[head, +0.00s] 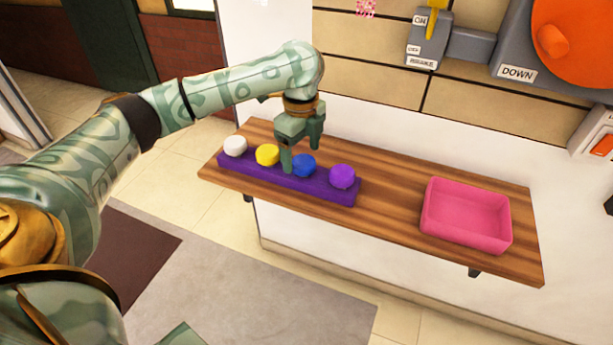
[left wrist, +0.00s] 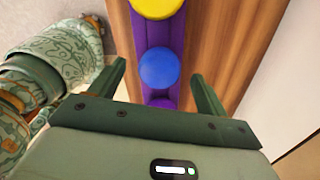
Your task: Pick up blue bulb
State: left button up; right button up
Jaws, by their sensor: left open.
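The blue bulb (head: 303,166) sits in the purple holder (head: 259,182) on the wooden shelf, between the yellow bulb (head: 267,154) and the purple bulb (head: 342,176). My left gripper (head: 301,160) is over the holder, pointing down at the blue bulb. In the left wrist view the gripper (left wrist: 163,82) is open, and the blue bulb (left wrist: 160,68) shows between and slightly beyond its two fingers. I cannot tell whether a finger touches it. In the head view one finger partly covers the bulb's left side. My right gripper is not in view.
A white bulb (head: 235,146) sits at the holder's left end. A pink tray (head: 465,216), empty, stands on the right of the wooden shelf (head: 390,213). Bare shelf lies between holder and tray. The wall and a grey panel with an orange wheel (head: 575,45) stand behind.

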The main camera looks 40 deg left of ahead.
pick_arm(q)
notch_tip(320, 180, down, 3)
jog(key=shift+w+r+b, duration=0.1)
jog(key=shift+r+b, duration=0.1)
jog(key=shift+b, duration=0.15)
jog(key=shift+r, duration=0.25)
jog(key=shift+c, duration=0.3)
jog(key=c, duration=1)
